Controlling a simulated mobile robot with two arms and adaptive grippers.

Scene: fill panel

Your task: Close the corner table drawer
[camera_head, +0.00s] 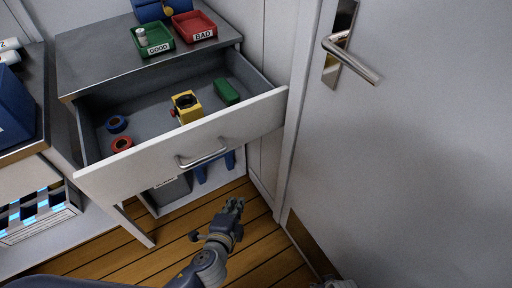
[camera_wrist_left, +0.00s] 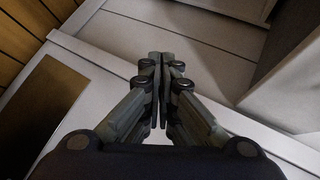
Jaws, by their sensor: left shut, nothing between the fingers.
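The corner table drawer (camera_head: 243,121) is pulled open, its white front carrying a metal bar handle (camera_head: 202,158). Inside lie a yellow part with a dark round opening (camera_head: 187,106), a green block (camera_head: 226,91), a blue ring (camera_head: 117,124) and a red ring (camera_head: 122,144). My left gripper (camera_head: 236,203) is below and in front of the drawer front, right of the handle and apart from it. In the left wrist view its fingers (camera_wrist_left: 159,60) are together, with nothing between them. At the bottom edge of the head view a small part, possibly my right gripper, is too cut off to read.
The corner table top (camera_head: 95,50) holds a green GOOD tray (camera_head: 159,46) and a red BAD tray (camera_head: 205,36). A white door (camera_head: 420,130) with a metal handle (camera_head: 350,61) stands close on the right. A blue bin (camera_head: 12,105) is at left. Wooden floor (camera_head: 180,258) is open below.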

